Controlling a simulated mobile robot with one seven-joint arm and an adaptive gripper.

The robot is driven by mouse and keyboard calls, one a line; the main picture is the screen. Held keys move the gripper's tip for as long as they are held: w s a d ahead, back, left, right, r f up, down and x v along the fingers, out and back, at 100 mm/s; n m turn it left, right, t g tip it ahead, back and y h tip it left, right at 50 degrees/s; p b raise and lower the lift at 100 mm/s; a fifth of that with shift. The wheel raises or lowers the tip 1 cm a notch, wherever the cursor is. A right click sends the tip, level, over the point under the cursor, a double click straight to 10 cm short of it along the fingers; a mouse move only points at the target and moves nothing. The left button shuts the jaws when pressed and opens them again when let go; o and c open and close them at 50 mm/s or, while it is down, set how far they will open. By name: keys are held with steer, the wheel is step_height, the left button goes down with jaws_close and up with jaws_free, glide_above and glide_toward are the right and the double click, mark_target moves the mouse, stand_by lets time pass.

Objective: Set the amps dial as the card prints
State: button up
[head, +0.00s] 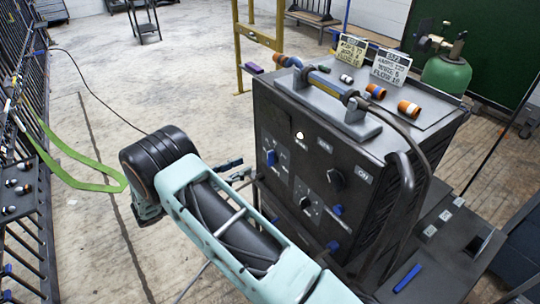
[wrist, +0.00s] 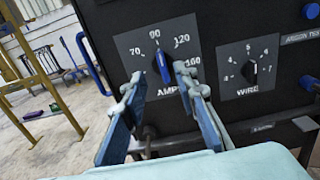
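The amps dial (wrist: 163,68) has a blue pointer knob on a grey plate marked 70, 90, 120 and 160. Its upper end leans slightly left, towards 90. It also shows in the head view (head: 271,158). My gripper (wrist: 160,82) is open, its two fingers on either side of the dial's lower part in the picture; I see no clear contact. In the head view my gripper (head: 238,170) is left of the panel. Two cards stand on the machine top: the left (head: 351,50) seems to read amps 70, the right (head: 388,67) amps 120; the print is small.
The wire dial (wrist: 250,70), with a black knob, is right of the amps dial. The dark machine (head: 340,150) carries more knobs, a top handle and orange-ended fittings. A green cylinder (head: 446,74) stands behind it.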

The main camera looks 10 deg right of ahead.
mark_target(268, 155)
steer(key=x, duration=1)
steer(key=shift+s, duration=0.1)
jaws_close()
